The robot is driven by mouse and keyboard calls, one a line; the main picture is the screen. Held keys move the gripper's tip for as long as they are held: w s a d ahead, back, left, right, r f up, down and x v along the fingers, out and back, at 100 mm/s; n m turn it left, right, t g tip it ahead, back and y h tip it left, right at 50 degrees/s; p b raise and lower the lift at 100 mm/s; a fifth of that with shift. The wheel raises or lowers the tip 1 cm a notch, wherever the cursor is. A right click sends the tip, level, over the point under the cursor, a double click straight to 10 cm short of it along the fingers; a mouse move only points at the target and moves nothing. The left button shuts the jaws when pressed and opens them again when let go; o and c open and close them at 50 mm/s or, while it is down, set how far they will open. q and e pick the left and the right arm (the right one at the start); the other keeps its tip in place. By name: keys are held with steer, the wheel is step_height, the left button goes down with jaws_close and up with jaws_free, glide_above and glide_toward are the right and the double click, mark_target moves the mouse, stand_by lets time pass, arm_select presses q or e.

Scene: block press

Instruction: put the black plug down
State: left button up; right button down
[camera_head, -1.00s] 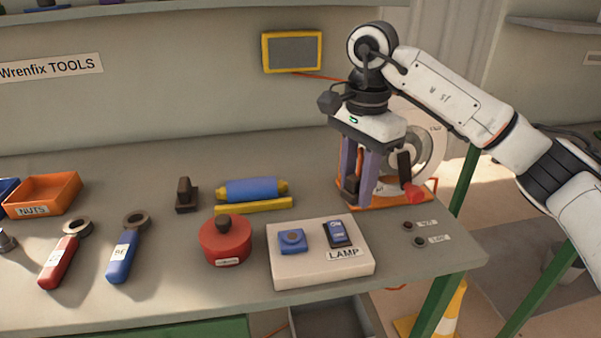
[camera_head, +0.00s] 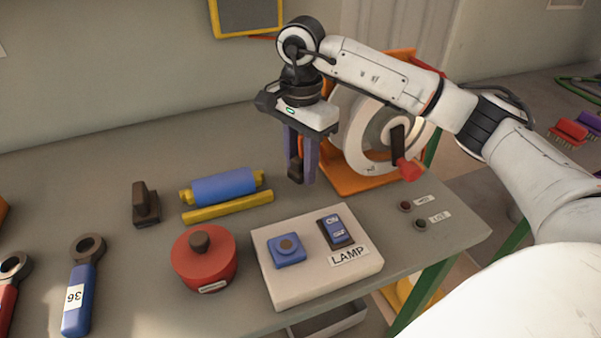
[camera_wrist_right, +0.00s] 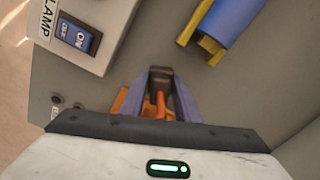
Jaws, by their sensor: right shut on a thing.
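My right gripper (camera_head: 303,178) is shut on the black plug (camera_head: 295,170), a small dark block between its purple fingers. It hangs fingers-down over the bench, right of the blue roller and just left of the orange-based reel. In the right wrist view the plug (camera_wrist_right: 159,74) shows dark between the fingertips, with orange behind it. I cannot tell whether the plug touches the bench. My left gripper is not in view.
The blue roller (camera_head: 225,188) and yellow bar (camera_head: 229,207) lie to the left. The lamp box (camera_head: 285,278) stands in front, beside a red pot (camera_head: 204,262). The reel (camera_head: 356,135) is close on the right. A dark stamp-like block (camera_head: 145,205) stands further left.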

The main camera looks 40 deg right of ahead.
mark_target(301, 178)
step_height(301, 178, down, 3)
steer(key=shift+r, duration=0.2)
steer(key=shift+f+b, duration=0.45)
steer(key=shift+f, duration=0.15)
steer(key=c, duration=1.3)
jaws_free()
steer(key=shift+c, duration=0.2)
steer(key=shift+r, duration=0.15)
step_height(301, 178, up, 13)
steer(key=shift+r+p, duration=0.1)
steer(key=shift+p, duration=0.55)
